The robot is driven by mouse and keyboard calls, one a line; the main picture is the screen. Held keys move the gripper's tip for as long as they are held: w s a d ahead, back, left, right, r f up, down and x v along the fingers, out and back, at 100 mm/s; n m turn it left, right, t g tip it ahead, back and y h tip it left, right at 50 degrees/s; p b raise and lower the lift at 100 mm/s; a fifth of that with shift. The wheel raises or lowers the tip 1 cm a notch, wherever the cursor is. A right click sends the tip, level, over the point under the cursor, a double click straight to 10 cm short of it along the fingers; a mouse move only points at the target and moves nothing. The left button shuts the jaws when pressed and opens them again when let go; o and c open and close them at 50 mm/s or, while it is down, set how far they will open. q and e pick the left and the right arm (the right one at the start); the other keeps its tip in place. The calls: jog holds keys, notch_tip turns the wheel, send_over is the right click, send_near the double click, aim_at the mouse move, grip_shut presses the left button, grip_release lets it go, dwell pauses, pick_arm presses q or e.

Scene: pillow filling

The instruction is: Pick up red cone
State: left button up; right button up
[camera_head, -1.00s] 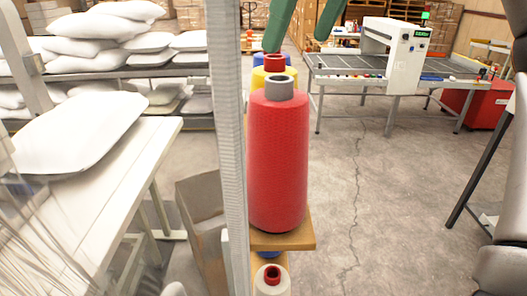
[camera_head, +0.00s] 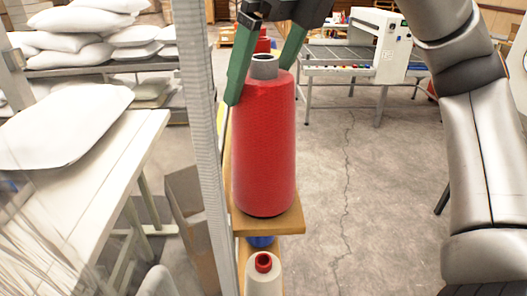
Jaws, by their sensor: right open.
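The red cone (camera_head: 264,150) stands upright on a small wooden shelf (camera_head: 280,222) in the middle of the head view. A grey core sticks out of its top. My right gripper (camera_head: 262,86), with green fingers, is at the top of the cone. Its fingers are spread apart, one at the upper left of the cone and one behind its upper right. I cannot tell whether the left finger touches the cone. My left gripper is not in view.
A grey post (camera_head: 202,150) rises just left of the cone. A white cone with a red core (camera_head: 264,276) stands below the shelf. A table with a white pillow (camera_head: 62,122) is at left.

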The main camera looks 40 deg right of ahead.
jog(key=shift+x, duration=1.2)
jog(key=shift+c, duration=0.2)
jog(key=shift+r, duration=0.1)
grip_shut()
